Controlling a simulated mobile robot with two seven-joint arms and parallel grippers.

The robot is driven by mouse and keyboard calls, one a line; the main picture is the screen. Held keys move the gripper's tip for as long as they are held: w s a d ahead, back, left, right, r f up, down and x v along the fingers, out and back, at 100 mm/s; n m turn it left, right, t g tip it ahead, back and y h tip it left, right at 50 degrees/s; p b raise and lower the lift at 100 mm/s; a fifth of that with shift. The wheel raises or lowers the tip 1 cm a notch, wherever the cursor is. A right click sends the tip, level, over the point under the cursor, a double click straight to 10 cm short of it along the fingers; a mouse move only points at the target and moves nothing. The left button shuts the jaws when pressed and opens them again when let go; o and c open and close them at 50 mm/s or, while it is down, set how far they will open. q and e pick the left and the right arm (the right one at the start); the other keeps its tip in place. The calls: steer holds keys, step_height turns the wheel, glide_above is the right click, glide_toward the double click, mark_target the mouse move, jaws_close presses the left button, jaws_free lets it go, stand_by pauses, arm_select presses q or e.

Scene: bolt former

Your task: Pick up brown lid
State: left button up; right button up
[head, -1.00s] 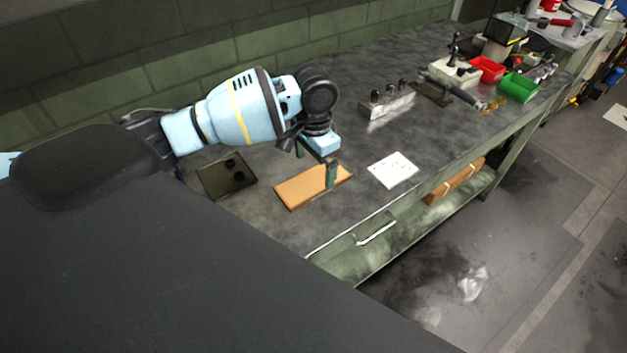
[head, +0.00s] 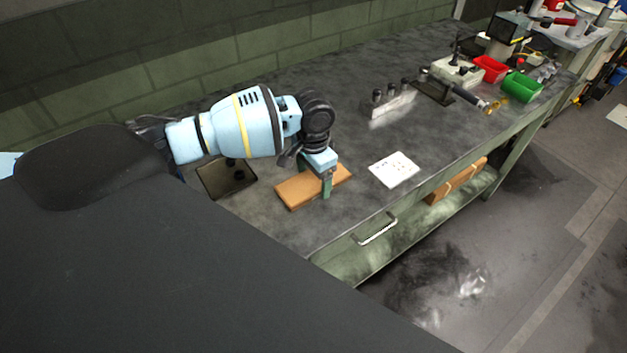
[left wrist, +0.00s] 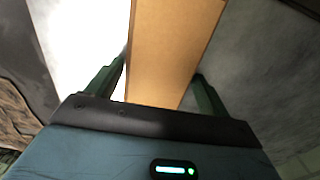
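The brown lid (head: 297,190) is a flat, rectangular orange-brown board lying on the workbench. It also fills the upper middle of the left wrist view (left wrist: 172,50). My left gripper (head: 323,178) is down over the right half of the lid, with one green finger in front of its near edge. The far finger is hidden in the head view. In the left wrist view, the fingers (left wrist: 160,75) stand on either side of the lid, very close to its edges. They look open, though contact is hard to judge. My right gripper is not in view.
A dark plate (head: 226,178) lies left of the lid, and a white plate with holes (head: 394,169) lies to its right. A metal block with dark knobs (head: 392,103) stands farther back. Red (head: 490,69) and green (head: 522,87) bins are at the far right.

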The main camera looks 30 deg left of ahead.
mark_target(314, 182)
arm_select(q)
steer(key=c, duration=0.6)
steer(key=shift+c, duration=0.2)
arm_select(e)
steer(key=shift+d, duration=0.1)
arm_select(q)
steer(key=shift+r, duration=0.45)
steer(key=r, duration=0.3)
steer(key=shift+s+d, duration=0.2)
steer(key=shift+s, duration=0.05)
steer(key=s+d, duration=0.3)
steer(key=s+d+p, duration=0.1)
steer(key=s+d, duration=0.1)
steer(key=s, duration=0.2)
steer(key=s+d+r, duration=0.1)
steer(key=s+d, duration=0.2)
steer(key=s, duration=0.1)
steer(key=shift+s+d+p, duration=0.2)
steer(key=shift+d+p, duration=0.1)
steer(key=shift+p, duration=0.1)
steer(key=shift+s+d, duration=0.3)
steer(key=shift+s, duration=0.2)
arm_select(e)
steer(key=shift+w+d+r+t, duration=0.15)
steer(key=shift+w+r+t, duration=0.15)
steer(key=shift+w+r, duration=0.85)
arm_select(q)
steer(key=shift+a, duration=0.1)
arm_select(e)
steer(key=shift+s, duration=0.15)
